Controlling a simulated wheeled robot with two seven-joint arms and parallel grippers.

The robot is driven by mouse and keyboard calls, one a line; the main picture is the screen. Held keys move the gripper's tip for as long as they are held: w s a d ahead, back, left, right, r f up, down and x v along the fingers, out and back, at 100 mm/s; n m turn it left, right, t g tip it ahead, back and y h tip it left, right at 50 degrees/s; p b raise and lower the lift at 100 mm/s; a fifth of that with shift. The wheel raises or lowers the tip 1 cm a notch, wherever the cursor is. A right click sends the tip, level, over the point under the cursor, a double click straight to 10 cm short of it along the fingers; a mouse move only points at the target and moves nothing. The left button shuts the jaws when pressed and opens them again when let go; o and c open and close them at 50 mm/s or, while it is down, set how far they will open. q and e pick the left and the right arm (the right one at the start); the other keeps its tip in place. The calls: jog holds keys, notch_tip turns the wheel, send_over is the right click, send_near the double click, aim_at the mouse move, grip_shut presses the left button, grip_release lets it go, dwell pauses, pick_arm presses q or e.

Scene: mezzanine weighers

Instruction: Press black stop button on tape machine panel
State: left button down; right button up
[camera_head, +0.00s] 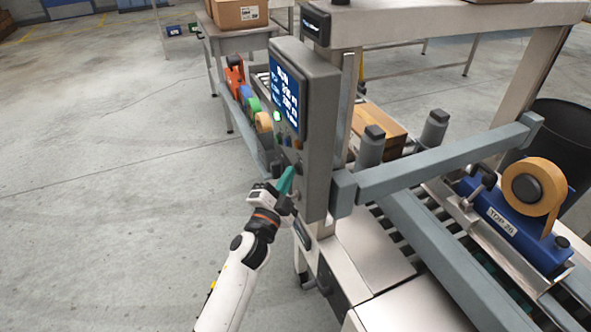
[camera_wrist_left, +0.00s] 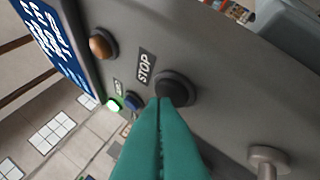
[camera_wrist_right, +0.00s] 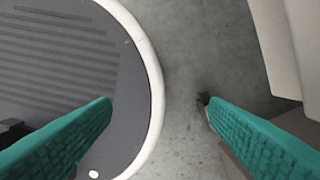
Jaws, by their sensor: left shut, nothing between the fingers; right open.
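The black stop button (camera_wrist_left: 178,86) sits on the grey panel (camera_wrist_left: 225,95) of the tape machine, beside a STOP label (camera_wrist_left: 144,66). My left gripper (camera_wrist_left: 162,102) is shut and empty, its teal fingertips together at the button's lower edge; I cannot tell whether they touch it. In the head view my left gripper (camera_head: 288,178) is at the lower left face of the panel (camera_head: 318,150), and I cannot make out the stop button there. My right gripper (camera_wrist_right: 155,105) is open and empty, with its fingers wide apart above the floor and part of my base.
Near the stop button are a lit green button (camera_wrist_left: 113,105), a blue button (camera_wrist_left: 132,101), an orange button (camera_wrist_left: 102,44) and a metal knob (camera_wrist_left: 267,158). A screen (camera_head: 285,92) is above them. A blue tape head (camera_head: 512,222) and a cardboard box (camera_head: 380,130) are to the right.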

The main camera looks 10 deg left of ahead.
pick_arm(q)
jog(key=shift+d, duration=0.15)
dwell(0.5)
jog(key=shift+s+a, duration=0.45)
jog(key=shift+a, duration=0.25)
jog(key=shift+a+p, duration=0.1)
jog(key=shift+p, duration=0.2)
jog(key=s+a, duration=0.1)
jog(key=a, duration=0.1)
jog(key=s+a+p, duration=0.1)
jog(key=a, duration=0.1)
jog(key=shift+s, duration=0.35)
